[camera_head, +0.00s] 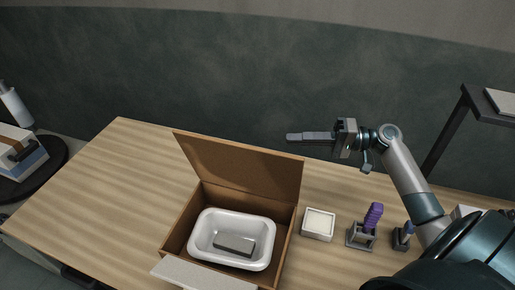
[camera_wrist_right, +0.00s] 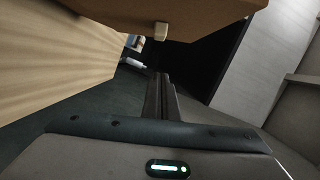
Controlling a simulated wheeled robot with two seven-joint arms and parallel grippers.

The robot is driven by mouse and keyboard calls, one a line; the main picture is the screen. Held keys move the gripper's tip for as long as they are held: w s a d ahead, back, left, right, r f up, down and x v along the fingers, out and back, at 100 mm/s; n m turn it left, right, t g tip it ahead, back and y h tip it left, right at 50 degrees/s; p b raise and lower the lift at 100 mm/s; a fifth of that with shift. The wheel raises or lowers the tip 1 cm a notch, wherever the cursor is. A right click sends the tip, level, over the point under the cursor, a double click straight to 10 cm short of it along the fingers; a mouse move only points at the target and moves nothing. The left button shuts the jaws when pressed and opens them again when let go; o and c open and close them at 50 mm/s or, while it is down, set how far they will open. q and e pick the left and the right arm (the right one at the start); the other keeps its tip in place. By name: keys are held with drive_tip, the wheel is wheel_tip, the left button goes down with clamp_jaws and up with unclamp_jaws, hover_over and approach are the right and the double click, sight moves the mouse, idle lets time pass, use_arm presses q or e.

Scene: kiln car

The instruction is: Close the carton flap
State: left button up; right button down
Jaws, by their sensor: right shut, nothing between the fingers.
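The brown carton (camera_head: 177,240) stands on the table with its back flap (camera_head: 245,165) raised and tilted backward. A white tub (camera_head: 199,238) sits inside it with a dark grey block (camera_head: 235,244) in the tub. My right gripper (camera_head: 290,137) is shut and empty, its fingers pointing left near the flap's upper right corner, apparently behind it. In the right wrist view the shut fingers (camera_wrist_right: 160,78) show below a brown panel (camera_wrist_right: 190,18), which looks like the flap, with a small pale tab (camera_wrist_right: 161,31). My left gripper is not in view.
To the right of the carton are a small white square box (camera_head: 318,224), a holder with a purple-handled tool (camera_head: 372,218) and a small dark stand with a blue item (camera_head: 404,235). A dark shelf (camera_head: 465,115) rises at the right. The table's left side (camera_head: 95,195) is clear.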

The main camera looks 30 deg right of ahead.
sight(243, 166)
use_arm(q)
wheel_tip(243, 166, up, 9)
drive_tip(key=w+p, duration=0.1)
drive_tip(key=p, duration=0.8)
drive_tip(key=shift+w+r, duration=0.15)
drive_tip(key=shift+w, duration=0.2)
use_arm(e)
drive_tip(key=w+a+f, duration=0.1)
drive_tip(key=w+a, duration=0.2)
drive_tip(key=a, duration=0.8)
drive_tip(key=shift+w+f, duration=0.15)
drive_tip(key=shift+f, duration=0.25)
